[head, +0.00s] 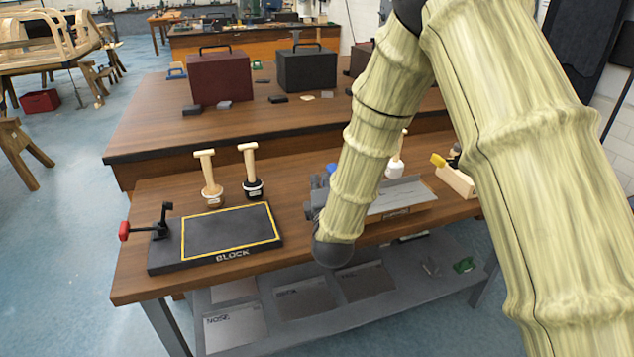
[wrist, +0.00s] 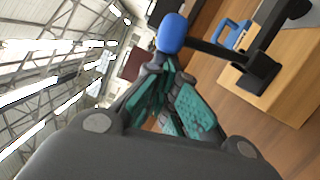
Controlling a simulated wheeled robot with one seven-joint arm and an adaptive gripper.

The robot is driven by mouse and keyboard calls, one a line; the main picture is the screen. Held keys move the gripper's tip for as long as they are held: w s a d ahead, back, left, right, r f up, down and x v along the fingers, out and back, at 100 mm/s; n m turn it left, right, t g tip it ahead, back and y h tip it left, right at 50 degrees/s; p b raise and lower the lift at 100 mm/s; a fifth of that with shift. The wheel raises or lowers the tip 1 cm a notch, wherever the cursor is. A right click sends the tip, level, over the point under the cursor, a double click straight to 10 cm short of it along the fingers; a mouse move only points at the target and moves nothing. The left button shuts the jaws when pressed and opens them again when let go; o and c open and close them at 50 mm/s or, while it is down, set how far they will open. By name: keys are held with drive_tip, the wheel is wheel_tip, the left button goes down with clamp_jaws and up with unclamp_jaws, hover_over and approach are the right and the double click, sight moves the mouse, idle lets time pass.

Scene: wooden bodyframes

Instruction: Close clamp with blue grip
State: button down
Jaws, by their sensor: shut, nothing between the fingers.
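The blue grip (wrist: 172,32) of the clamp shows in the wrist view just beyond my fingertips. A black lever (wrist: 212,50) runs from it to the right, to the black clamp base (wrist: 262,75) on a wooden block (wrist: 295,85). In the head view only a bit of the blue grip (head: 331,168) shows beside my arm; the rest of that clamp is hidden. My gripper (wrist: 170,68), with teal finger pads, is shut and empty. Its tips are close to the underside of the blue grip; I cannot tell whether they touch.
A black board marked BLOCK (head: 215,243) carries a second clamp with a red grip (head: 124,231). Two wooden-handled stamps (head: 210,180) (head: 251,172) stand behind it. A grey plate (head: 400,195) lies right of my arm. Dark boxes (head: 219,77) (head: 307,70) stand on the far table.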

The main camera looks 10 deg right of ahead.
drive_tip(key=shift+w+d+r, duration=0.1)
drive_tip(key=shift+d+r, duration=0.1)
drive_tip(key=shift+d, duration=0.05)
drive_tip(key=s+a+f+b, duration=0.2)
drive_tip(key=s+a, duration=0.2)
drive_tip(key=s, duration=0.7)
drive_tip(key=s+d+f+m+g+p, duration=0.1)
drive_tip(key=s+d+f+m+g, duration=0.3)
drive_tip(key=f, duration=0.5)
drive_tip(key=s+d+f+m+g+p, duration=0.1)
drive_tip(key=s+d+f+m+g, duration=0.3)
drive_tip(key=f, duration=0.5)
drive_tip(key=s+d+f+m+g+p, duration=0.1)
drive_tip(key=s+d+f+m+g, duration=0.15)
drive_tip(key=s+f, duration=0.5)
drive_tip(key=s+d+f+m+g, duration=0.2)
drive_tip(key=s+f+m, duration=0.1)
drive_tip(key=s, duration=0.5)
drive_tip(key=s+d+f+m+g, duration=0.2)
drive_tip(key=s+f+m+g, duration=0.1)
drive_tip(key=s+f, duration=0.3)
drive_tip(key=s+d+f+m+g+p, duration=0.1)
drive_tip(key=s+d+f+m+g, duration=0.2)
drive_tip(key=s, duration=0.6)
drive_tip(key=shift+s+f+m, duration=0.35)
drive_tip(key=shift+f+m, duration=0.1)
drive_tip(key=shift+f, duration=0.45)
